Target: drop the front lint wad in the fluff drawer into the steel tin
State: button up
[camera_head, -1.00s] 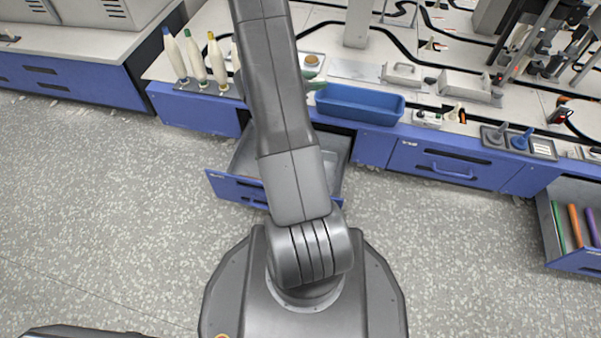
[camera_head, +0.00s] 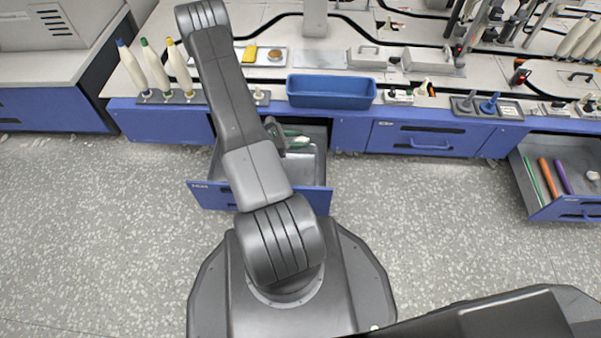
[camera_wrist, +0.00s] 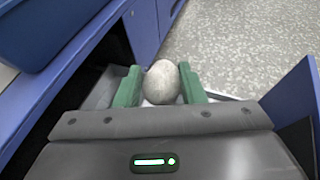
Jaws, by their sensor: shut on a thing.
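My gripper (camera_wrist: 160,88) has its green fingers on both sides of a pale grey, egg-shaped lint wad (camera_wrist: 162,83) in the wrist view. It is shut on the wad, inside or just over the open fluff drawer (camera_head: 315,200). In the head view my gripper (camera_head: 296,141) is partly hidden behind my arm, and the wad cannot be made out there. A small round container with a brownish inside (camera_head: 276,56) stands on a light tray on the counter. It may be the steel tin, but I cannot tell for sure.
A blue bin (camera_head: 331,92) stands at the counter's front edge above the drawer. Several bobbins (camera_head: 157,68) stand in a rack to its left. Another open drawer (camera_head: 540,208) at the right holds coloured rods.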

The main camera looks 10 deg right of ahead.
notch_tip(320, 180, down, 5)
jog(key=b, duration=0.2)
jog(key=shift+f+b, duration=0.2)
jog(key=shift+b, duration=0.2)
jog(key=o, duration=1)
jog(key=shift+a, duration=0.15)
jog(key=p+v, duration=0.4)
jog(key=v, duration=0.9)
jog(key=shift+a+r, duration=0.25)
